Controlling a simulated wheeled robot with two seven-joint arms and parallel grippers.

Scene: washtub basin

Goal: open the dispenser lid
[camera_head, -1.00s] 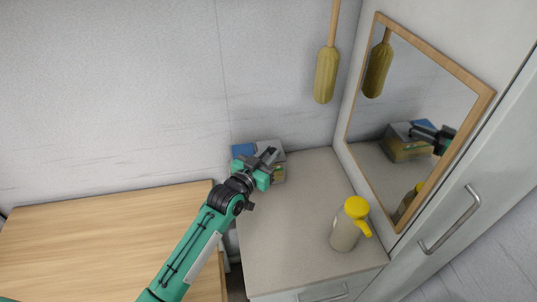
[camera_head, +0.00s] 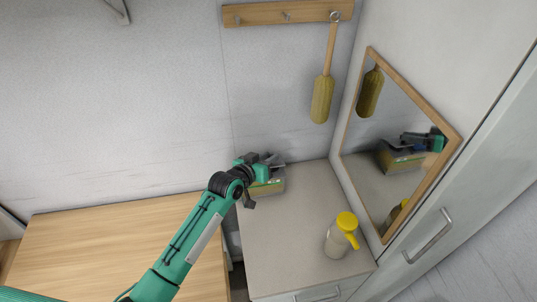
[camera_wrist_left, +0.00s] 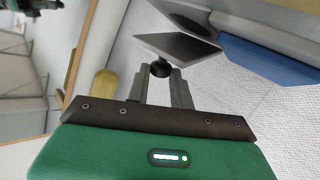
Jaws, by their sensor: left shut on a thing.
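The dispenser is a box (camera_head: 272,187) with a yellow and green front at the back left of the counter. The wrist view shows its grey lid plate (camera_wrist_left: 180,45) with a round black knob (camera_wrist_left: 161,68) on it. The plate looks tilted beside a blue part (camera_wrist_left: 265,60) of the box. My left gripper (camera_head: 268,160) is over the box's top and hides much of it. In the wrist view my left gripper (camera_wrist_left: 160,78) has its fingertips closed on the black knob. My right gripper is not in view.
A bottle with a yellow cap (camera_head: 346,221) stands at the counter's front right. A wood-framed mirror (camera_head: 463,139) is on the right wall. A brush (camera_head: 322,99) hangs from a peg rail (camera_head: 262,14). The counter's middle (camera_head: 298,228) is clear.

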